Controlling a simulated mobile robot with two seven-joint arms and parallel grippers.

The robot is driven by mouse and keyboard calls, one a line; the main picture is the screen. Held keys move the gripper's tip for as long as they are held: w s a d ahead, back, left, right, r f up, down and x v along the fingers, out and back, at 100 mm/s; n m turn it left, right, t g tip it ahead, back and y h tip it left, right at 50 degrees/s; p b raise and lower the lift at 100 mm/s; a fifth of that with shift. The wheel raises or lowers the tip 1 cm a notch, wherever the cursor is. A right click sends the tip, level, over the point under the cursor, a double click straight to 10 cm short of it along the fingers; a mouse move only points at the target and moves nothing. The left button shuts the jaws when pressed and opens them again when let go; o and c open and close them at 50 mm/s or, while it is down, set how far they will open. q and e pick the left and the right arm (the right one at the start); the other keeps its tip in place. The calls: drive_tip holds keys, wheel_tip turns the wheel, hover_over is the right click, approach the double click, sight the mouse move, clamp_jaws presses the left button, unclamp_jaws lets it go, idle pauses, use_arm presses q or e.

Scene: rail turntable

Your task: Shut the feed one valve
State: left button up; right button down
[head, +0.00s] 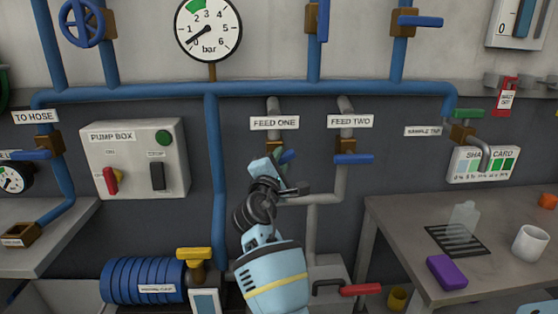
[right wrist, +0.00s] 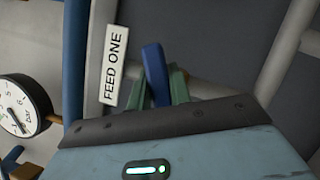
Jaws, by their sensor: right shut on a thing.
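The feed one valve (head: 277,136) sits on a pale pipe under the FEED ONE label (head: 274,122). The label also shows in the right wrist view (right wrist: 113,66). My right gripper (head: 283,158) is at this valve, its arm coming up from below. In the right wrist view its two green fingers (right wrist: 156,80) are shut on the blue feed one handle (right wrist: 155,70). The handle looks roughly crosswise to the pipe there, slightly slanted. In the head view most of the handle is hidden by my gripper. My left gripper is not in view.
The feed two valve's blue handle (head: 353,159) lies crosswise close on the right. A blue pipe (head: 216,170) runs down on the left, beside the pump box (head: 136,158). A table (head: 395,235) with a purple block (head: 446,273) and a white cup (head: 530,243) stands at right.

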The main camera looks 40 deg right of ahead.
drive_tip(key=m+g, duration=0.1)
drive_tip(key=m, duration=0.1)
drive_tip(key=shift+f+m, duration=0.1)
drive_tip(key=shift+m, duration=0.3)
drive_tip(key=shift+f+m+g+y+p, duration=0.1)
drive_tip(key=shift+m+g+y+p, duration=0.3)
drive_tip(key=shift+m, duration=0.8)
drive_tip(key=shift+f, duration=0.1)
drive_tip(key=shift+y, duration=0.3)
drive_tip(key=c, duration=1.3)
unclamp_jaws()
drive_tip(key=shift+s, duration=0.1)
